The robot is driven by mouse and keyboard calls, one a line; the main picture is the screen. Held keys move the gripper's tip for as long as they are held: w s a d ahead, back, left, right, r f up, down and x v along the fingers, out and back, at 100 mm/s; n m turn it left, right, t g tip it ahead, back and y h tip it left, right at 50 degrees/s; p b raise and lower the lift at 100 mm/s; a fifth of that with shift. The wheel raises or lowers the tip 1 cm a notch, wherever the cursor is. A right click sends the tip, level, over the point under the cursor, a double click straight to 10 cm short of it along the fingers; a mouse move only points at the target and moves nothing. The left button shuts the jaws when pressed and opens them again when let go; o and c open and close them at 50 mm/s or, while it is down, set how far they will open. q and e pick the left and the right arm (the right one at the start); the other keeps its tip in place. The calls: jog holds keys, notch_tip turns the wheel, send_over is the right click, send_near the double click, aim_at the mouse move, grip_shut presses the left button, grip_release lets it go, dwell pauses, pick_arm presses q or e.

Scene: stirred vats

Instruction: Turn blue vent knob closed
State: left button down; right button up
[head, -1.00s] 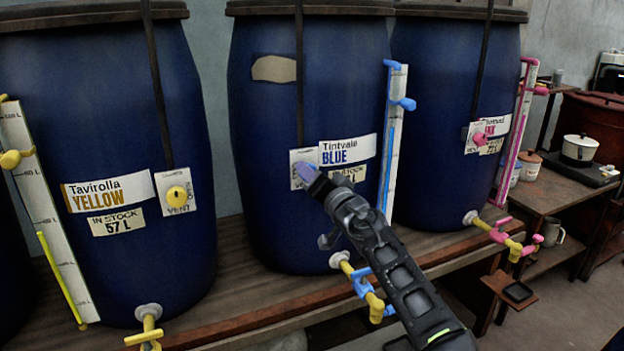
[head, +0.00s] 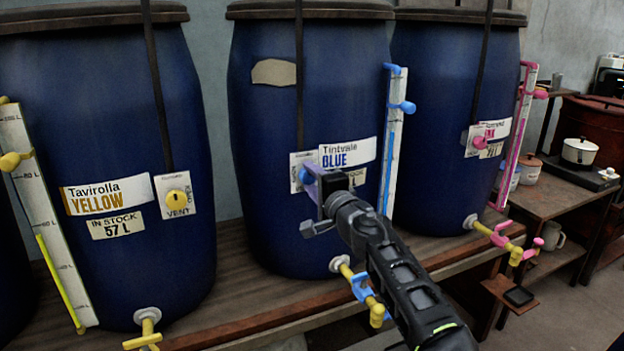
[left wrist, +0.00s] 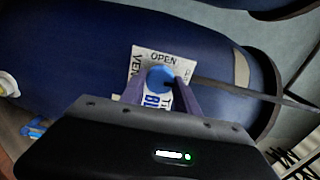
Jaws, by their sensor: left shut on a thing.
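The blue vent knob (head: 305,175) is on a white vent plate (head: 296,159) on the middle vat (head: 262,130), beside the "Tintvale BLUE" label (head: 348,152). My left gripper (head: 312,181) reaches up to it from below and is shut on the knob. In the left wrist view the round blue knob (left wrist: 160,79) sits between the two fingers of my left gripper (left wrist: 160,88). The word "OPEN" shows on the plate (left wrist: 145,59) there; the gripper hides part of the plate. I cannot tell the knob's setting. My right gripper is not in view.
A yellow-labelled vat (head: 105,100) stands left and a pink-marked vat (head: 450,110) right. The middle vat's gauge (head: 396,140) with blue clips is right of the gripper. A yellow tap with a blue handle (head: 362,287) is below, close to my arm.

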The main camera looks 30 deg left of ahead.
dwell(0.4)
pick_arm(q)
jog(key=c, duration=0.9)
grip_release()
jog(key=b+v, duration=0.1)
jog(key=v, duration=0.6)
jog(key=shift+s+d, duration=0.2)
jog(key=shift+d, duration=0.1)
